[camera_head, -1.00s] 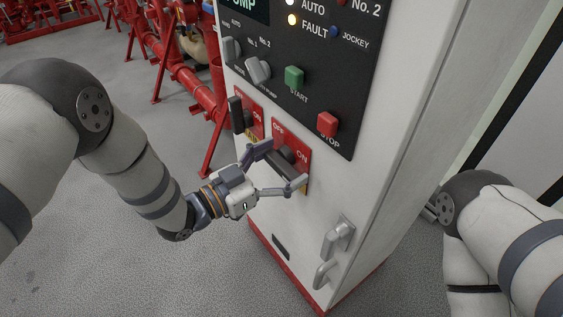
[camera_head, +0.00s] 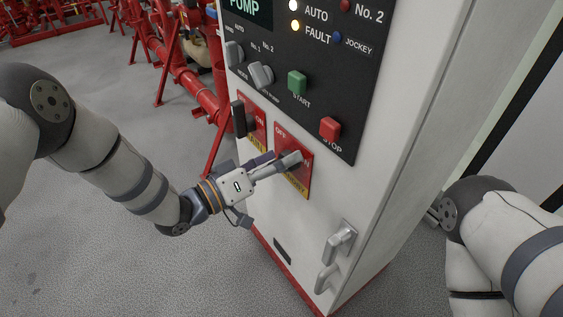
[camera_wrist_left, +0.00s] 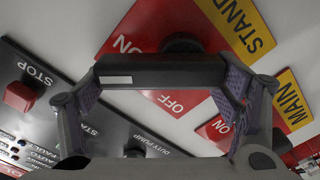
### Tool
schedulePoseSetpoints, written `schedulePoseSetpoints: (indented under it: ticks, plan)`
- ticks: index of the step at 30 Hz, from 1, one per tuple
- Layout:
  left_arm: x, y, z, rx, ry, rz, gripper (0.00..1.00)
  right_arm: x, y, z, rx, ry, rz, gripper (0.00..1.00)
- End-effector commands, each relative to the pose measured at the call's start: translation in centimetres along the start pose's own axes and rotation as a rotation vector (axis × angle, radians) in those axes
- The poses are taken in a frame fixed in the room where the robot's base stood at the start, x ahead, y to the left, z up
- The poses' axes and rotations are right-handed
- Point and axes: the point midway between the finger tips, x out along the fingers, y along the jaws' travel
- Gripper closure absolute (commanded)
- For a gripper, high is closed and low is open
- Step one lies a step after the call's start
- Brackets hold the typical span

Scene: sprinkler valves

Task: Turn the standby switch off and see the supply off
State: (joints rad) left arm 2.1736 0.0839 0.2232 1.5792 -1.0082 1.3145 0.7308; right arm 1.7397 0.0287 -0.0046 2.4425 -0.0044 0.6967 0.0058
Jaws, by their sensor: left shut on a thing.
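The standby switch's red plate (camera_head: 303,173), with OFF, ON and a yellow label, sits low on the white cabinet's front. My left gripper (camera_head: 281,162) is at this switch, its fingers over the plate and partly covering ON. In the left wrist view the black switch handle (camera_wrist_left: 160,71) lies crosswise between the two fingers, and the gripper is shut on it. ON and OFF show beside it on the red plate (camera_wrist_left: 160,25). In the head view the handle is mostly hidden by the fingers.
The main switch (camera_head: 238,118) is close on the left, its black handle upright. Above are grey knobs (camera_head: 261,75), a green START button (camera_head: 297,83) and a red STOP button (camera_head: 330,128). A door handle (camera_head: 340,243) is below right. Red pipes (camera_head: 190,80) stand behind the cabinet.

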Motion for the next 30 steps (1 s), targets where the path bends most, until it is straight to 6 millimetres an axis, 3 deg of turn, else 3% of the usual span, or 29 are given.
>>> schedulePoseSetpoints:
  ticks: [18,30]
  plan:
    - [0.0,-0.8,-0.6,-0.558,0.000,0.000,0.67,1.5,0.0,0.1,0.000,-0.025,0.001,0.60]
    - [0.0,-0.8,-0.5,-0.774,-0.001,0.001,0.67,2.1,0.0,0.1,0.000,-0.033,0.001,0.60]
